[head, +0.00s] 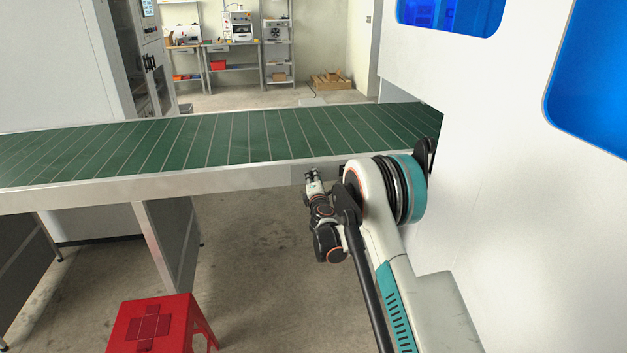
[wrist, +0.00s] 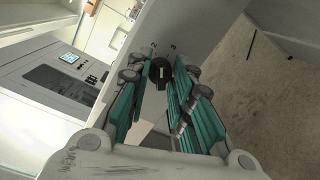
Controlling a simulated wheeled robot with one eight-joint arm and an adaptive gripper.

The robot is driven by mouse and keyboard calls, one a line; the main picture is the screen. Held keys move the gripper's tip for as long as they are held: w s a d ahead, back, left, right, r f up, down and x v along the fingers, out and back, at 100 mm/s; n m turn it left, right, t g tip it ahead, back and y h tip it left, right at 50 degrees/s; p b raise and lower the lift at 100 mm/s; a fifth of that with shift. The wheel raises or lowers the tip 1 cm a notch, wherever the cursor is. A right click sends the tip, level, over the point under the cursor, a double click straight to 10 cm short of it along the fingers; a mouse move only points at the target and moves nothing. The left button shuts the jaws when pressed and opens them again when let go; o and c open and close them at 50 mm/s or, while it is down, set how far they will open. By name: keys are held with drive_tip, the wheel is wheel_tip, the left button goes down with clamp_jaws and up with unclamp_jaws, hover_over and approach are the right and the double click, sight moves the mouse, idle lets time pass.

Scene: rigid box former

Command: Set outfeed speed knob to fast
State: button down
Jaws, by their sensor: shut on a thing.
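The outfeed speed knob (wrist: 159,72) is a small black round knob with a white pointer line, on the pale side face of the conveyor (head: 130,187). In the wrist view it sits between my gripper's fingertips (wrist: 160,68), and the pointer runs roughly up and down the picture. My gripper (head: 313,176) is at the conveyor's side rail in the head view, shut on the knob. The knob is hidden in the head view.
The green conveyor belt (head: 225,138) runs across above my gripper. A white machine wall (head: 520,200) stands close on the right. A red stool (head: 150,325) is on the floor at the lower left. Open floor lies under the conveyor.

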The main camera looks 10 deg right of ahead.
drive_tip(key=m, duration=0.6)
drive_tip(key=shift+d+g, duration=0.1)
drive_tip(key=shift+g, duration=0.2)
idle(0.4)
drive_tip(key=c, duration=1.4)
unclamp_jaws()
drive_tip(key=shift+s, duration=0.1)
drive_tip(key=s, duration=1.1)
drive_tip(key=shift+s+a+r, duration=0.4)
